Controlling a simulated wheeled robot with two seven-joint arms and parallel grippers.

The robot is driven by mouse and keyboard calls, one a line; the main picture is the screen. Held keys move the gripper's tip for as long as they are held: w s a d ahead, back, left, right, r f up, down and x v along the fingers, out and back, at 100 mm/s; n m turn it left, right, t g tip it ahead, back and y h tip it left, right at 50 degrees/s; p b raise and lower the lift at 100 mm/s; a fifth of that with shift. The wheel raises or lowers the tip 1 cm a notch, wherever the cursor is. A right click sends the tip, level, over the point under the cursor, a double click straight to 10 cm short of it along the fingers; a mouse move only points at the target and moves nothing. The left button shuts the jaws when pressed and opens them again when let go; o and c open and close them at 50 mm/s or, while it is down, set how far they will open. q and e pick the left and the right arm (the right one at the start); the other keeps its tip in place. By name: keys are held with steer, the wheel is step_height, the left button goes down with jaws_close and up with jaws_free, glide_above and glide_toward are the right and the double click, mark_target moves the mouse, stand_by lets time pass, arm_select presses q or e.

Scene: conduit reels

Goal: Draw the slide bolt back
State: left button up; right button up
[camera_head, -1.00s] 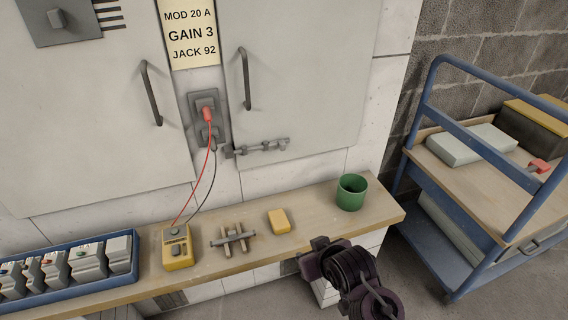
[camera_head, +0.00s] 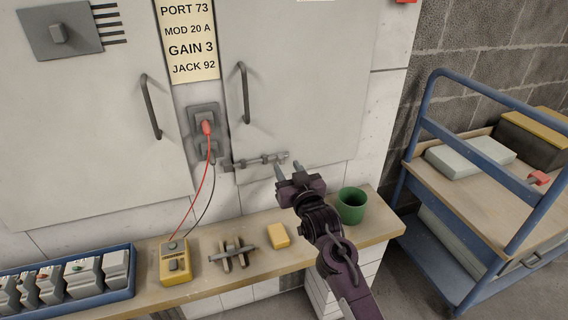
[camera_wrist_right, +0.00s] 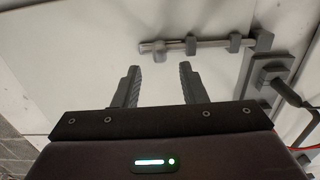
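The grey slide bolt (camera_head: 255,162) is mounted low on the right cabinet door (camera_head: 300,90), near its left edge. It lies horizontally, and its left end is at the door's edge by the socket strip. The bolt also shows in the right wrist view (camera_wrist_right: 190,45), beyond the fingertips. My right gripper (camera_head: 287,170) is just right of the bolt's right end in the head view. Its two fingers (camera_wrist_right: 157,75) are spread apart with nothing between them, and no contact with the bolt shows. My left gripper is not in view.
A shelf below the cabinet holds a green cup (camera_head: 351,205), a yellow block (camera_head: 279,236), a small wooden rack (camera_head: 233,254), a yellow meter (camera_head: 175,262) and a blue tray (camera_head: 66,305). Red and black leads run to the socket (camera_head: 206,125). A blue cart (camera_head: 430,165) stands right.

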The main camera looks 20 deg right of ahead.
mark_target(283, 160)
steer(key=shift+w+a, duration=0.1)
steer(key=shift+w, duration=1.85)
jaws_close()
